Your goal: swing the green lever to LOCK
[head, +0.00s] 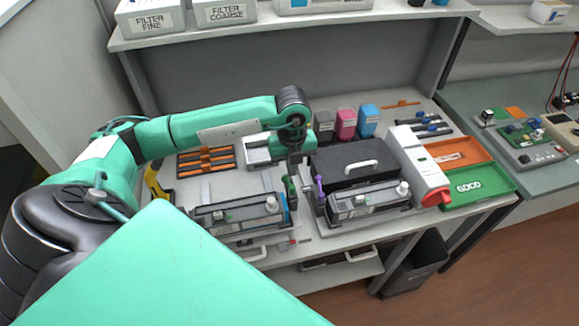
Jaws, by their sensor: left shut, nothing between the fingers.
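The green lever (292,194) stands roughly upright at the right end of the left grey-and-black cartridge unit (240,214). My left gripper (293,172) points down from above, its fingers shut and empty, right at the lever's upper end. I cannot tell whether they touch it. A purple lever (319,188) stands just to the right, at the left end of a second similar unit (368,201). No LOCK mark is readable at this size. My right gripper is not in view.
A black box with a white handle (345,164) sits behind the right unit. A white bottle with a red cap (416,164) lies beside it. Pink (346,124) and blue (368,121) containers stand behind. A green GOOD tray (476,188) is at the right.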

